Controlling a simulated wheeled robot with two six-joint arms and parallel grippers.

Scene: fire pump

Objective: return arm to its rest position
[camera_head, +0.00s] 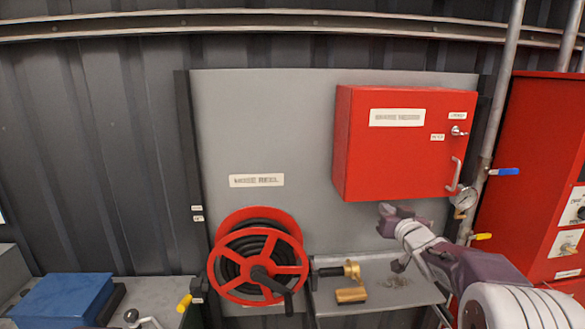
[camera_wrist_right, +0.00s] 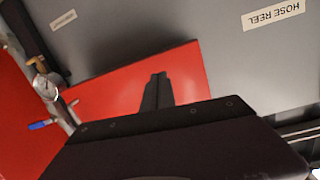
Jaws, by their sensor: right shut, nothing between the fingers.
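My right arm comes in from the lower right of the head view. Its right gripper (camera_head: 388,219) is in front of the grey panel, just below the red cabinet and above the grey shelf. In the right wrist view the two dark fingers of this gripper (camera_wrist_right: 157,90) are together with nothing between them, seen against the red cabinet (camera_wrist_right: 110,92). No contact with the panel or cabinet can be made out. My left gripper is not in view.
The red cabinet (camera_head: 400,150) hangs above the gripper. A gauge (camera_head: 465,200) and a pipe with valve handles stand to the right. The hose reel (camera_head: 258,262) is at left. A brass nozzle (camera_head: 352,270) and a brass block (camera_head: 350,295) lie on the shelf (camera_head: 405,293).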

